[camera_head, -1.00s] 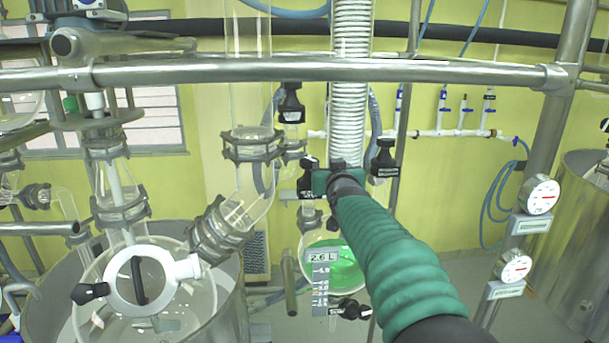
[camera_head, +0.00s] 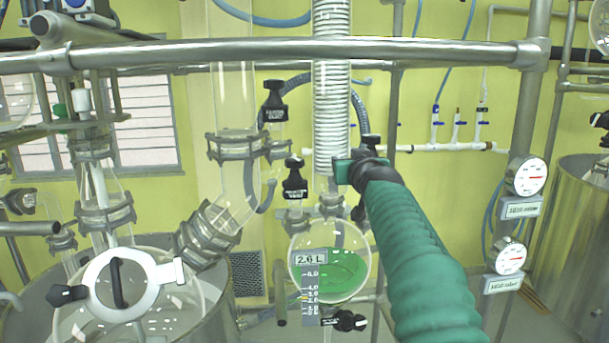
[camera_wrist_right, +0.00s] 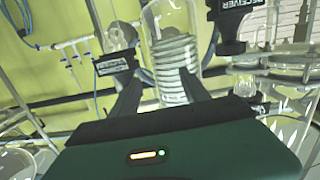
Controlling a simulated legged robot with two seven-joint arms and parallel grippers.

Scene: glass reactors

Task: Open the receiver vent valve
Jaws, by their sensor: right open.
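The receiver vessel (camera_head: 330,270) is a round glass flask with green liquid and a 2.6 L label. A black valve handle (camera_head: 294,180) with a small white label stands above its left shoulder; the lettering is hard to read. In the right wrist view a black handle marked RECEIVER (camera_wrist_right: 230,22) is at the upper right. Another labelled black handle (camera_wrist_right: 115,65) is near the left finger. My right gripper (camera_head: 350,174) is right of the first handle, apart from it, in front of the coil condenser's lower end. Its fingers (camera_wrist_right: 158,88) are spread and empty. My left gripper is out of view.
A steel rail (camera_head: 290,50) crosses above. The coil condenser (camera_head: 332,110) rises behind my gripper. Another black handle (camera_head: 272,102) is higher left, and one (camera_head: 370,142) is partly behind my gripper. A drain handle (camera_head: 348,321) sits below the flask. Gauges (camera_head: 526,176) stand at right.

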